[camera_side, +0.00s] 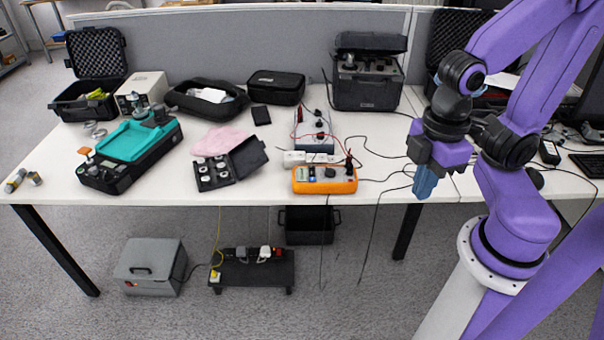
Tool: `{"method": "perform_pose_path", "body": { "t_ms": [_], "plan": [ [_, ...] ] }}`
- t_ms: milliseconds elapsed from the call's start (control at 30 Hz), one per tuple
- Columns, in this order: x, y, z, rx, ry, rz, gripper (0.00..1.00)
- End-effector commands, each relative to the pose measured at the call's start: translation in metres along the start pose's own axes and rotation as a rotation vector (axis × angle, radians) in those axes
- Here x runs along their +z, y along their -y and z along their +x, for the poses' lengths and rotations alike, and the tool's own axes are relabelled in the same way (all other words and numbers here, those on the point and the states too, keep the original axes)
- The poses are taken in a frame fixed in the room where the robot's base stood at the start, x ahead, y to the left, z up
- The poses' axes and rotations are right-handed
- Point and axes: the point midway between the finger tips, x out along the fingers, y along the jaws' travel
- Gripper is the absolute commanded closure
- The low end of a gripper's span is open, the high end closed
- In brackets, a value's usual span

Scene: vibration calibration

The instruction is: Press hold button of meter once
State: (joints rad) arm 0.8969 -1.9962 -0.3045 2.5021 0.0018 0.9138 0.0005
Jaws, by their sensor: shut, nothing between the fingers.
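The meter (325,180) is an orange handheld unit lying near the front edge of the white table, with its face up. It shows a dark dial and small coloured spots on its face; the hold button is too small to make out. Leads run from its right end. My gripper (425,185) has blue fingers that are shut and empty. It points down, to the right of the meter and apart from it, near the table's front edge.
Left of the meter are a black case with round weights (228,165) and a teal-topped device (130,150). Behind it stand a grey-blue box (314,132) and a large dark case (368,85). Loose cables (385,178) lie between the meter and my gripper.

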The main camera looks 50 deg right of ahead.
Motion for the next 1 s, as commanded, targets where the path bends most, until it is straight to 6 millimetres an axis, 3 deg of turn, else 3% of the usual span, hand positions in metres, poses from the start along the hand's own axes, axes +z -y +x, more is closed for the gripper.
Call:
{"method": "perform_pose_path", "body": {
  "t_ms": [567,767,1000],
  "plan": [
    [-0.007,-0.003,0.003,-0.004,-0.013,0.008,1.00],
    [-0.047,-0.027,0.020,-0.008,-0.103,0.047,1.00],
    [-0.102,-0.092,0.053,0.050,-0.262,0.123,1.00]
  ]
}}
